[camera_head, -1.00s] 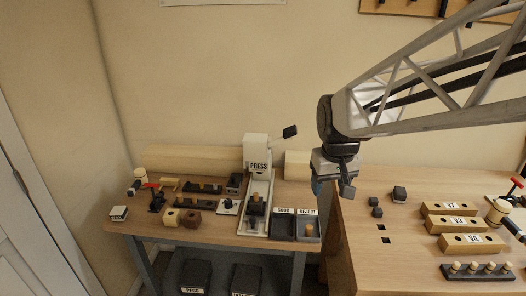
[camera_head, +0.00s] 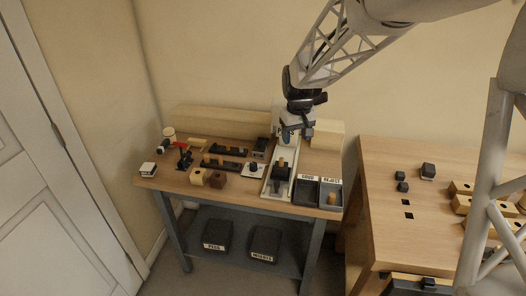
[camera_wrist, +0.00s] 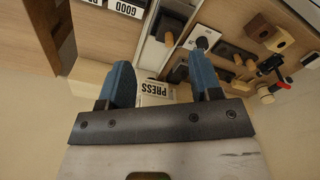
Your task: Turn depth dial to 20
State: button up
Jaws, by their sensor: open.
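A small white plate with a dark knob, which looks like the depth dial (camera_head: 253,169), sits on the left bench just left of the press. Its reading is too small to make out. It also shows in the wrist view (camera_wrist: 203,38), above the right finger. My gripper (camera_head: 291,135) is up at the press head and hides part of it and its label. In the wrist view my gripper (camera_wrist: 160,78) has its two blue fingers wide apart with nothing held. The PRESS label (camera_wrist: 156,88) shows between them.
The press base (camera_head: 280,180) holds a dark fixture with a wooden peg. The GOOD tray (camera_head: 306,190) and REJECT tray (camera_head: 331,194) stand right of it. Wooden and brown blocks (camera_head: 217,180) and dark racks (camera_head: 223,163) lie left of the dial. A second bench (camera_head: 385,185) is at right.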

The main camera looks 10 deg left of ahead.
aim_at(253, 164)
jog(key=w+a+f+n, duration=0.1)
jog(key=w+a+f, duration=0.2)
jog(key=a+f, duration=0.1)
jog(key=w+a+f, duration=0.3)
jog(key=a+f, duration=0.2)
jog(key=a, duration=0.1)
jog(key=w+a+f+n, duration=0.1)
jog(key=w+a+f, duration=0.2)
jog(key=a+f, duration=0.2)
jog(key=shift+a+f+n+g, duration=0.15)
jog(key=shift+a+n+g, duration=0.2)
jog(key=shift+a, duration=0.25)
jog(key=shift+f, duration=3.9)
jog(key=c, duration=0.9)
jog(key=shift+c, duration=0.2)
